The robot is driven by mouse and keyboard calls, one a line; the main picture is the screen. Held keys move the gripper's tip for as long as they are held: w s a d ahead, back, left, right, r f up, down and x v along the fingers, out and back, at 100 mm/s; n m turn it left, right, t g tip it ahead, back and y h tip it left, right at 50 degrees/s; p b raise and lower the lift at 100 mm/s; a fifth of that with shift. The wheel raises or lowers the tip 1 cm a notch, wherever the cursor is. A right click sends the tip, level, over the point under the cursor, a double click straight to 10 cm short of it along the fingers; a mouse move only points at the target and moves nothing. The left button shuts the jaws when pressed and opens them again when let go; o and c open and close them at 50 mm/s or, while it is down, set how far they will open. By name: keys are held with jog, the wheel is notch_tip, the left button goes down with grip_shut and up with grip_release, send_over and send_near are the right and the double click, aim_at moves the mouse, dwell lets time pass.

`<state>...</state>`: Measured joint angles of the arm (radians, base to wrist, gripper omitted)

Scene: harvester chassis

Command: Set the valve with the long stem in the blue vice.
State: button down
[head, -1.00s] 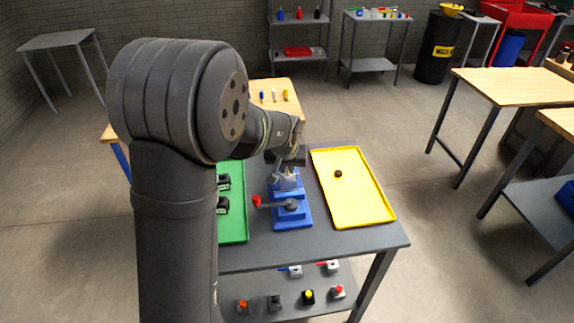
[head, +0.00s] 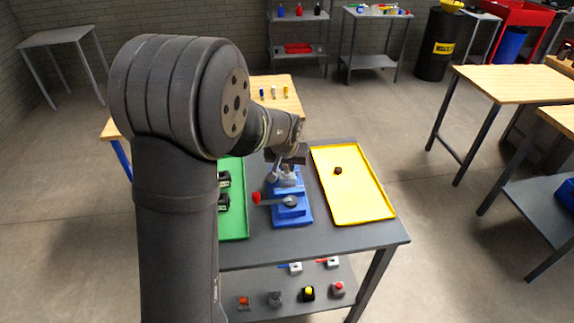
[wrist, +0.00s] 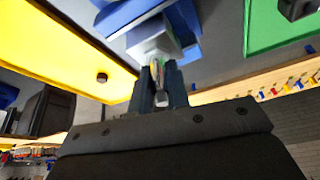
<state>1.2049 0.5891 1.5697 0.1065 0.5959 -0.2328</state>
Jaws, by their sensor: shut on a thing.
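The blue vice (head: 291,214) stands on the grey table between two trays, with a red-ended handle (head: 257,198) on its left. My gripper (head: 274,175) points down at the vice's grey jaws. In the wrist view my gripper (wrist: 160,88) is shut on a small pale part (wrist: 162,98), mostly hidden between the fingers. It looks like the valve, but its stem cannot be made out. The fingertips are close to the vice's jaw block (wrist: 152,42); whether the part touches the jaws is unclear.
A green tray (head: 236,225) with black parts (head: 223,201) lies left of the vice, partly behind my arm. A yellow tray (head: 362,203) with one small dark piece (head: 338,171) lies on the right. Several knobbed parts stand on the lower shelf (head: 262,305).

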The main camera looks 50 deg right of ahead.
jog(key=shift+f, duration=0.45)
jog(key=shift+f, duration=0.3)
jog(key=c, duration=1.3)
grip_release()
jog(key=v, duration=1.7)
jog(key=shift+r, duration=0.25)
jog(key=shift+w+f, duration=0.1)
jog(key=x, duration=1.7)
jog(key=shift+f, duration=0.15)
